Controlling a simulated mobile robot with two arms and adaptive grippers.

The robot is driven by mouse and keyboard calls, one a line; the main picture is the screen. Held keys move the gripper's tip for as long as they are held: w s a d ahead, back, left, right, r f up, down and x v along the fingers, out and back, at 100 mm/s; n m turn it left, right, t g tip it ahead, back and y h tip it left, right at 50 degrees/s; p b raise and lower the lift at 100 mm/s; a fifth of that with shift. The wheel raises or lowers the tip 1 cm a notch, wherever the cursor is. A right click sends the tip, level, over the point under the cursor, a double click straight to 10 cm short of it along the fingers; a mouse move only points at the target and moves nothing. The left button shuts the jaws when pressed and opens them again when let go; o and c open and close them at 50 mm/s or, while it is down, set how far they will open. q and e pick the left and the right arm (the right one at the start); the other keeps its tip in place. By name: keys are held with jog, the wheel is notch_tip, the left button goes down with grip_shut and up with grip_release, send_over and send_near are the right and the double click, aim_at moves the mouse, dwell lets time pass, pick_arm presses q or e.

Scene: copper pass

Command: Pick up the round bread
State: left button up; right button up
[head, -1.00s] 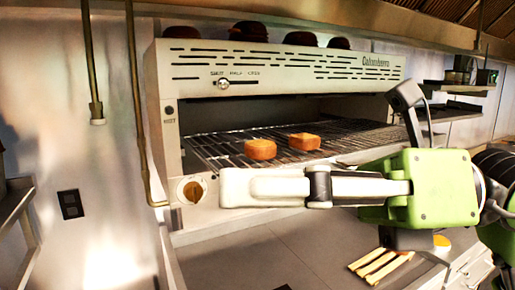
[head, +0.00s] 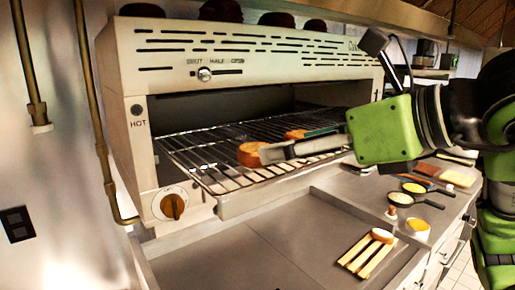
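A golden-brown bread piece (head: 250,154) with a rounded outline lies on the wire rack of the grill oven. A second toasted piece (head: 295,134) lies farther back on the rack, partly covered by my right gripper. My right gripper (head: 268,153) reaches in from the right, low over the rack. Its grey fingertip is at the right side of the nearer bread; I cannot tell whether it touches. The fingers are seen nearly side-on, so the gap between them is unclear. My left gripper is out of view.
The oven (head: 235,50) overhangs the rack (head: 200,160). On the counter (head: 250,250) below, a slatted wooden stand (head: 365,257) holds a small round pale-topped piece (head: 382,236). Small pans (head: 400,198) and a yellow-filled cup (head: 417,226) stand at the right. The counter's left part is clear.

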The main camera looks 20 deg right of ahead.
aim_at(256, 154)
jog(key=x, duration=0.3)
jog(key=shift+r, duration=0.1)
jog(key=shift+w+a+p, duration=0.35)
jog(key=shift+w+p, duration=0.25)
jog(key=shift+p, duration=0.3)
jog(key=p+x, duration=0.1)
jog(key=x, duration=0.2)
jog(key=shift+w+f, duration=0.1)
jog(key=shift+f, duration=0.2)
jog(key=shift+w+a+f, duration=0.1)
jog(key=shift+w+a, duration=0.05)
jog(key=c, duration=0.5)
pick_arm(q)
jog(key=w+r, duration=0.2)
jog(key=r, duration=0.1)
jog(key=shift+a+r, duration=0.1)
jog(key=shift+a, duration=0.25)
pick_arm(e)
jog(key=c, duration=0.5)
